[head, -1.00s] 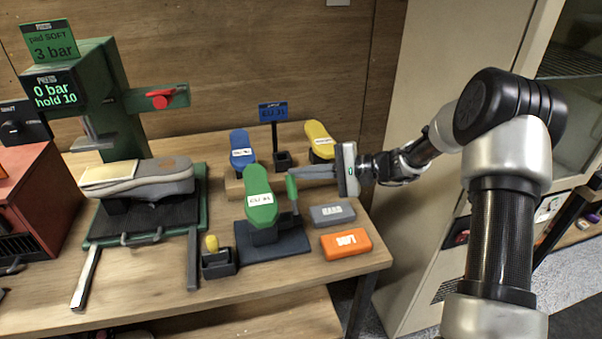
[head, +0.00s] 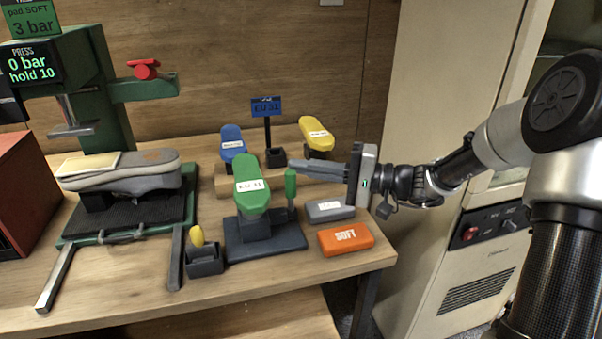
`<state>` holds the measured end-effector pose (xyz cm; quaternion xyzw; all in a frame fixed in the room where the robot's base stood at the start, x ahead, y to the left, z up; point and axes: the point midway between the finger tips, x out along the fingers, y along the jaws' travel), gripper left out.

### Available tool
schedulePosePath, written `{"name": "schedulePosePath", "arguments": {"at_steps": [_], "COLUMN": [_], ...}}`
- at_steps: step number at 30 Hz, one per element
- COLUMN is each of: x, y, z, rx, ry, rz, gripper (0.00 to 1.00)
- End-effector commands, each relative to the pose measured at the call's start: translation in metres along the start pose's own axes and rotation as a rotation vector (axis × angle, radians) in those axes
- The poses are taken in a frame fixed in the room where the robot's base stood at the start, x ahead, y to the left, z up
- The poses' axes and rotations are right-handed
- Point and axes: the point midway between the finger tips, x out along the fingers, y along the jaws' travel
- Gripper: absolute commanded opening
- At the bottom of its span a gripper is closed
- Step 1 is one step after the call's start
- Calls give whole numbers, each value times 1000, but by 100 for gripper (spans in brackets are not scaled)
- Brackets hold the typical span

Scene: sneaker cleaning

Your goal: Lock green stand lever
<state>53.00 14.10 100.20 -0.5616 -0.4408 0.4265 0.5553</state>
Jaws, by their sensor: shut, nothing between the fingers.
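The green stand has a green shoe-shaped top (head: 249,190) labelled EU 41 on a dark base (head: 283,240). Its lever (head: 290,184), with a green handle, stands about upright on the right of the base. My gripper (head: 287,167) reaches in from the right with its fingers shut and empty. The fingers lie level at the top of the lever handle, their tips reaching a little left of it. I cannot tell whether they touch the handle or are just behind it.
A grey block (head: 329,211) and an orange SOFT block (head: 345,239) lie right of the stand. Blue (head: 232,147) and yellow (head: 315,131) stands and a sign (head: 266,108) are behind. A small dark holder (head: 205,262) and the press with a sneaker (head: 125,172) are left.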

Motion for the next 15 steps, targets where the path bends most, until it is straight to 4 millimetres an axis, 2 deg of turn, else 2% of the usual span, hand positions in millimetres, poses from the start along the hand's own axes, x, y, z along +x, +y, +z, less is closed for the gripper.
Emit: {"name": "schedulePosePath", "arguments": {"at_steps": [6,15], "x": [-8,-16], "y": [-1,1], "z": [16,29], "rx": [1,1], "ry": [-2,-2], "rz": [0,1], "gripper": [0,0]}}
